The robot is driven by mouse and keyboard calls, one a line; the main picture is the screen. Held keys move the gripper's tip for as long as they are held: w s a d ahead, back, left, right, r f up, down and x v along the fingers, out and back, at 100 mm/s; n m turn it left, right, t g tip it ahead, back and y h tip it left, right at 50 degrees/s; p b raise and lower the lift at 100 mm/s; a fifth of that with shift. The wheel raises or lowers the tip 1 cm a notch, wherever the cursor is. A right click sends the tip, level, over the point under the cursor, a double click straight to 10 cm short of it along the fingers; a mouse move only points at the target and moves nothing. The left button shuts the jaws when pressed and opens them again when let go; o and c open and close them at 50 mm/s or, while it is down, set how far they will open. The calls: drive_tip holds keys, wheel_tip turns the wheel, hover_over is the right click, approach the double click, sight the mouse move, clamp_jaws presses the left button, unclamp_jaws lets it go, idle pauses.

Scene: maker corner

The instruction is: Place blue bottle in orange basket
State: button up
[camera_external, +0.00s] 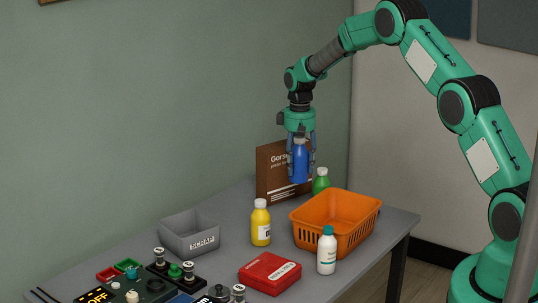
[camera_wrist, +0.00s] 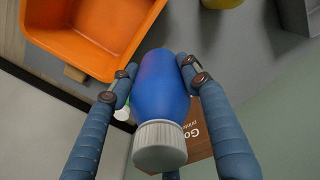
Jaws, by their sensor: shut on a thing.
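The blue bottle (camera_external: 299,162) with a white cap is held upright in the air, in front of the brown sign. My gripper (camera_external: 301,160) is shut on it, with fingers on its sides. In the wrist view the blue bottle (camera_wrist: 160,85) sits between the fingers of my gripper (camera_wrist: 150,82), its white ribbed cap toward the camera. The orange basket (camera_external: 310,232) stands on the table, to the right of and lower than the bottle. It also shows at the upper left of the wrist view (camera_wrist: 60,50). The part of its interior that I see looks empty.
A green bottle (camera_external: 321,181) stands behind the basket, a yellow bottle (camera_external: 260,228) left of it and a white bottle (camera_external: 326,256) in front. A brown sign (camera_external: 268,180), grey scrap bin (camera_external: 178,238) and red case (camera_external: 270,273) are also on the table.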

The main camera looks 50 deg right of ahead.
drive_tip(key=shift+s+b, duration=1.95)
drive_tip(key=shift+s, duration=5.7)
drive_tip(key=f, duration=0.5)
drive_tip(key=shift+a+f, duration=0.25)
drive_tip(key=shift+f, duration=0.1)
drive_tip(key=shift+f+b, duration=0.5)
drive_tip(key=shift+f, duration=2.65)
drive_tip(key=shift+f+b, duration=0.4)
drive_tip(key=shift+f, duration=1.45)
drive_tip(key=shift+f, duration=0.2)
